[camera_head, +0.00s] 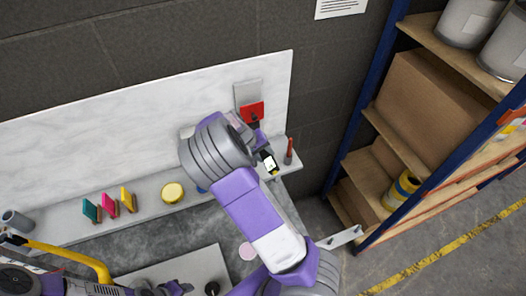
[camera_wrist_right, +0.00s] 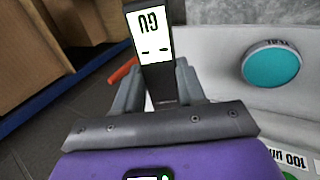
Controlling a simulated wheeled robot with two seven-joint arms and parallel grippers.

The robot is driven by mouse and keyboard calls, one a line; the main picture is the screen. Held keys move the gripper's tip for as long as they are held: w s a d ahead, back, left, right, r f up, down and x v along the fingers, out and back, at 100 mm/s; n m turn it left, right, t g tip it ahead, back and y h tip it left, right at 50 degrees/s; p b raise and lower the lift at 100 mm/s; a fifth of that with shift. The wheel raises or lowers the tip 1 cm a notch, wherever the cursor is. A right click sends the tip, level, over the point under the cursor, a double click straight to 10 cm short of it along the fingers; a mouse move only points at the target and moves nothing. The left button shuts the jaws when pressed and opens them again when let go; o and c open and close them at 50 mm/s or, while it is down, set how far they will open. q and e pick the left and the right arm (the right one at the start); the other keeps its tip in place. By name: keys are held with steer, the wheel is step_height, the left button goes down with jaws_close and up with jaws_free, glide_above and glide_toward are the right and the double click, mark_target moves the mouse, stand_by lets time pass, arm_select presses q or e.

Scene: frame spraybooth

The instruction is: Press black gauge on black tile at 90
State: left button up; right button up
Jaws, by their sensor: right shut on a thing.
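My right gripper (camera_head: 262,150) is shut on the black gauge (camera_head: 270,164) above the right end of the pale ledge. In the right wrist view the gauge (camera_wrist_right: 150,45) stands up between the fingers (camera_wrist_right: 155,85), with a lit white display whose digits appear upside down; I cannot read them surely. No black tile can be made out; my right arm hides part of the ledge. My left gripper (camera_head: 172,288) shows only partly at the bottom edge, and its jaws are unclear.
Teal, pink and yellow pieces (camera_head: 126,199) stand on the ledge, with a yellow disc (camera_head: 172,193) beside them. A red panel (camera_head: 251,111) is at the white backboard. A teal disc (camera_wrist_right: 271,66) shows in the wrist view. A shelf rack (camera_head: 425,110) stands right.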

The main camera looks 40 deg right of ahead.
steer(key=shift+w, duration=0.15)
steer(key=shift+w+d, duration=0.25)
steer(key=shift+w, duration=0.55)
steer(key=shift+w+d, duration=0.25)
steer(key=shift+w, duration=0.5)
steer(key=shift+w+d, duration=0.25)
steer(key=shift+w, duration=0.55)
steer(key=shift+w+d, duration=0.3)
steer(key=shift+w, duration=0.55)
stand_by(0.7)
steer(key=shift+s+a, duration=0.25)
steer(key=shift+s, duration=0.5)
steer(key=shift+s+a, duration=0.25)
steer(key=shift+s, duration=0.45)
steer(key=shift+s+a+p, duration=0.15)
steer(key=shift+s+a, duration=0.1)
steer(key=shift+s, duration=0.55)
steer(key=shift+s+a+p, duration=0.15)
steer(key=shift+s+a, duration=0.1)
steer(key=shift+s, duration=0.5)
steer(key=shift+s+a+p, duration=0.15)
steer(key=shift+s+a, duration=0.1)
steer(key=shift+s, duration=0.55)
steer(key=shift+s, duration=0.1)
